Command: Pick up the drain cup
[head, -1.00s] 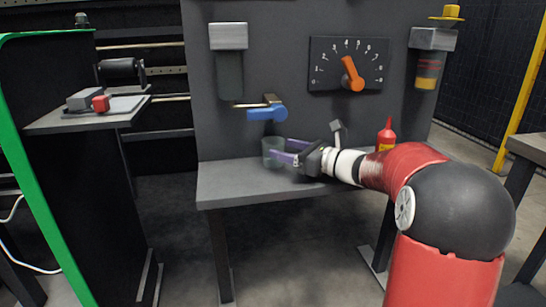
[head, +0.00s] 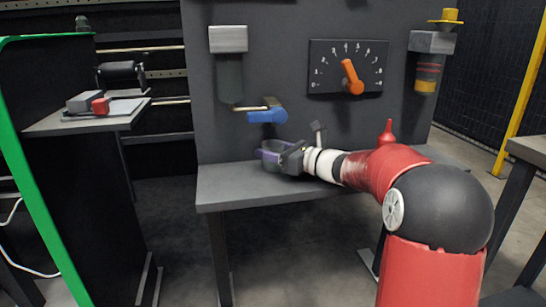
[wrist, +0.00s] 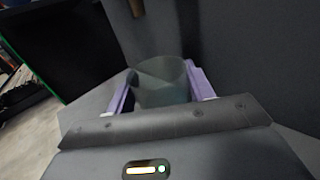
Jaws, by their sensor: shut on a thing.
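The drain cup (wrist: 162,84) is a translucent grey-green cup. In the wrist view it stands between the two purple fingers of my gripper (wrist: 160,90). In the head view the cup (head: 268,159) is on or just above the left part of the grey shelf, below the blue-handled valve. My gripper (head: 268,154) reaches it from the right and is shut on it. The fingers hide part of the cup, and I cannot tell whether its base touches the shelf.
The blue valve handle (head: 267,116) sticks out of the panel just above the cup. A red bottle (head: 387,133) stands behind my arm at the shelf's right. The grey shelf (head: 230,190) is clear at its front left. An orange-pointer dial (head: 352,77) is on the panel.

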